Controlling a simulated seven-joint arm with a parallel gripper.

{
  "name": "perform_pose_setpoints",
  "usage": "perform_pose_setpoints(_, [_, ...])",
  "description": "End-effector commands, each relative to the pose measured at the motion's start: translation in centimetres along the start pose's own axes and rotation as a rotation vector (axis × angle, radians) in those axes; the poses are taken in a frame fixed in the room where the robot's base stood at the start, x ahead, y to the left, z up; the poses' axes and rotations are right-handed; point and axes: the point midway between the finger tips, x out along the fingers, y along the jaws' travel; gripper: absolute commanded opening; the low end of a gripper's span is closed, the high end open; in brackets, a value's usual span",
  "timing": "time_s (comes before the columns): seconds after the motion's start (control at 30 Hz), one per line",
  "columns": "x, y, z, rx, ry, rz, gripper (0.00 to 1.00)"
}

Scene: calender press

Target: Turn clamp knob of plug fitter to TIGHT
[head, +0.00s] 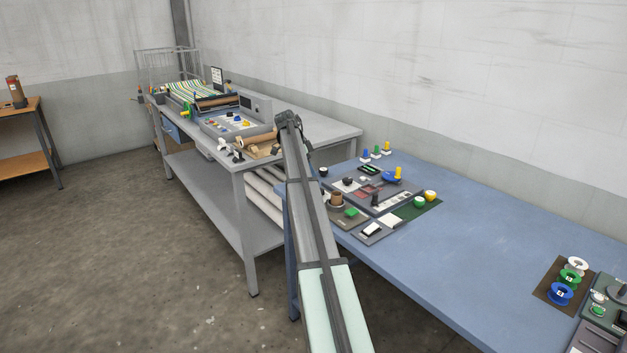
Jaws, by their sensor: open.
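A dark flat station (385,190) with several small parts stands on the blue bench; it may be the plug fitter, but its labels are too small to read. A blue round part (390,177) with a yellow post (398,172) sits at its back right. I cannot tell which part is the clamp knob or where it points. My gripper (288,119) is at the far end of my raised arm, left of this station and apart from it. It is small in the picture, open, and seems to hold nothing.
A grey bench (215,190) with a roller press (225,105) is at the left. Spools (562,293) and a grey-green device (600,310) are at the right. The blue bench (470,255) between is clear.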

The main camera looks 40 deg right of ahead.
Motion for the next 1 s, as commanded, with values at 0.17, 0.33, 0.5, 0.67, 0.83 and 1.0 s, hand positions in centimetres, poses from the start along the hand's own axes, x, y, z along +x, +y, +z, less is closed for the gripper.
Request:
perform_pose_setpoints(0.17, [-2.9, -0.1, 0.1, 0.000, 0.000, -0.001, 0.69])
perform_pose_setpoints(0.33, [-4.3, -0.1, 0.1, 0.000, 0.000, -0.001, 0.69])
perform_pose_setpoints(0.5, [-4.8, 0.0, 0.0, 0.000, 0.000, 0.000, 0.69])
perform_pose_setpoints(0.67, [-4.8, 0.0, 0.0, 0.000, 0.000, 0.000, 0.69])
perform_pose_setpoints(0.83, [-4.8, 0.0, 0.1, 0.000, 0.000, 0.000, 0.69])
perform_pose_setpoints(1.0, [-4.7, 0.0, 0.1, -0.001, 0.000, 0.000, 0.69])
